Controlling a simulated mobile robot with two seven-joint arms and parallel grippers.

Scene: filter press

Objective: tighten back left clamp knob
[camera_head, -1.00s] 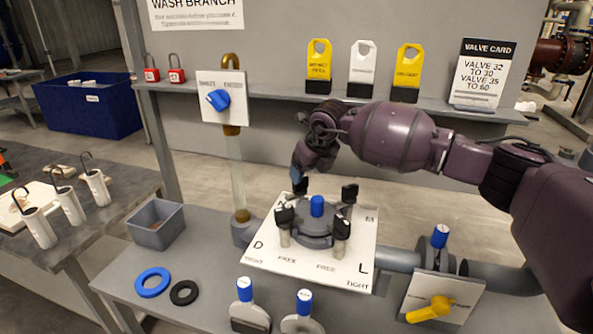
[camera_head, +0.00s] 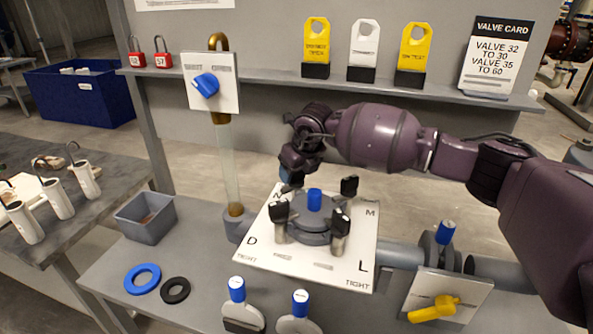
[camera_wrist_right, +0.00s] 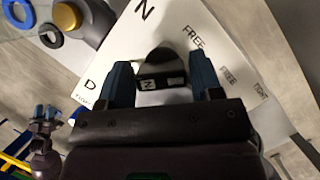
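The back left clamp knob (camera_wrist_right: 161,76), black with a white "N" label, shows in the right wrist view. My right gripper (camera_wrist_right: 164,80) is open, with one blue finger on each side of it; whether they touch is unclear. In the head view my right gripper (camera_head: 291,182) is over the back left corner of the white plate (camera_head: 262,256) and hides that knob. Three other black clamp knobs, front left (camera_head: 278,212), front right (camera_head: 340,224) and back right (camera_head: 349,186), stand around the grey, blue-capped lid (camera_head: 314,200). My left gripper (camera_wrist_right: 46,116) shows small in the right wrist view.
A glass pipe (camera_head: 229,165) stands left of the plate, beside a grey bin (camera_head: 146,218). Blue (camera_head: 142,280) and black (camera_head: 176,291) rings lie in front. A yellow-handled valve (camera_head: 434,309) is at right. A shelf (camera_head: 280,80) with tags runs behind.

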